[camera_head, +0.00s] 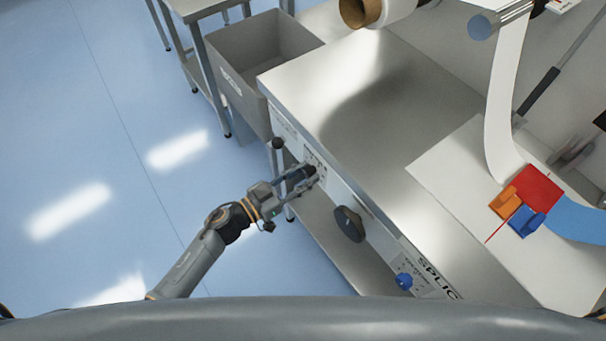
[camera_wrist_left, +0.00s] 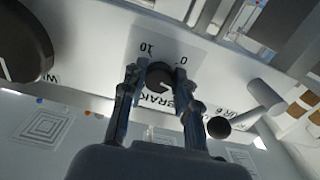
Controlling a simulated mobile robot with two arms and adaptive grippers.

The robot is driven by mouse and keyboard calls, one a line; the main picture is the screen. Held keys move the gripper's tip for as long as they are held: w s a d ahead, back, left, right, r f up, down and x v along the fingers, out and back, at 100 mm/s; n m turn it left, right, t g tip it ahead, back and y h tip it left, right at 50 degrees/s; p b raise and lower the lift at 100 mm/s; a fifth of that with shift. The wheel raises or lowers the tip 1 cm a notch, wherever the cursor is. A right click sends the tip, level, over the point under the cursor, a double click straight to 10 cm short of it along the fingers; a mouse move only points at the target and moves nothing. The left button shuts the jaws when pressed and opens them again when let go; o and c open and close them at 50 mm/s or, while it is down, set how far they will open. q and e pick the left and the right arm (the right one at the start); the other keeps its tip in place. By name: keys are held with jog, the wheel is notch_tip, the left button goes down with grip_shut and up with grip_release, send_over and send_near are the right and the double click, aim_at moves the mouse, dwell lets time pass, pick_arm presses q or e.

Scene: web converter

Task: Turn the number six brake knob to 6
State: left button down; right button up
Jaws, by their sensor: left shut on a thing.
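The brake knob (camera_wrist_left: 158,76) is a small dark round knob on a white dial plate (camera_wrist_left: 178,42) marked 10 and 0, with lettering reading "BRAK" partly hidden below it. My left gripper (camera_wrist_left: 157,85) is shut on the knob, one finger on each side. A light pointer mark shows on the knob, but I cannot tell which number it points to. In the head view my left gripper (camera_head: 308,174) reaches the front panel of the steel table (camera_head: 335,185) from the left. The knob is mostly hidden there by the fingers. My right gripper is not in view.
A lever with a black ball (camera_head: 277,143) stands close to my gripper. A grey bin (camera_head: 262,50) is behind. Open blue floor (camera_head: 110,130) lies left.

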pick_arm(q)
jog(key=m, duration=0.4)
jog(key=shift+w+a+m+b, duration=0.1)
jog(key=shift+m+b, duration=0.2)
jog(key=shift+m, duration=0.1)
jog(key=m+b, duration=0.1)
jog(key=m, duration=0.4)
jog(key=m+b, duration=0.2)
jog(key=m, duration=0.4)
jog(key=m+b, duration=0.2)
jog(key=m, duration=0.2)
jog(key=shift+r+m, duration=0.15)
jog(key=shift+m, duration=0.15)
jog(key=c, duration=1)
grip_release()
